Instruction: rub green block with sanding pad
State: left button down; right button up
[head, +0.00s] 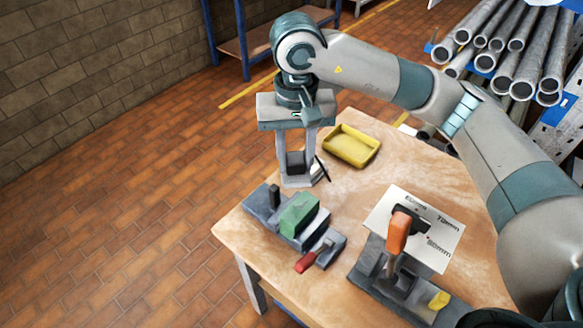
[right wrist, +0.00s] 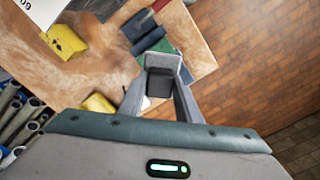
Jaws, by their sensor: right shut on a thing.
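The green block (head: 299,213) sits in a grey vise (head: 262,205) near the left edge of the table. It also shows, partly hidden behind my gripper, in the right wrist view (right wrist: 146,48). My right gripper (head: 297,178) points down, just behind the green block and apart from it. It is shut on a dark block-shaped piece, which looks like the sanding pad (head: 295,162). That pad also shows between the fingers in the right wrist view (right wrist: 160,84). Its underside cannot be made out. My left gripper is not in view.
The vise has a red handle (head: 305,262) at its front. A yellow tray (head: 352,146) lies right of my gripper. An orange-handled tool (head: 398,232) stands by a labelled white sheet (head: 440,257). Pipes (head: 503,50) are racked at the back right. The table's left edge is close.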

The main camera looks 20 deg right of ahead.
aim_at(294, 169)
jog(key=f+b, duration=0.2)
jog(key=f, duration=0.1)
jog(key=shift+w+f+b, duration=0.2)
jog(key=shift+w+b, duration=0.1)
jog(key=shift+w, duration=0.1)
jog(key=shift+w+f+b, duration=0.15)
jog(key=shift+f+b, duration=0.4)
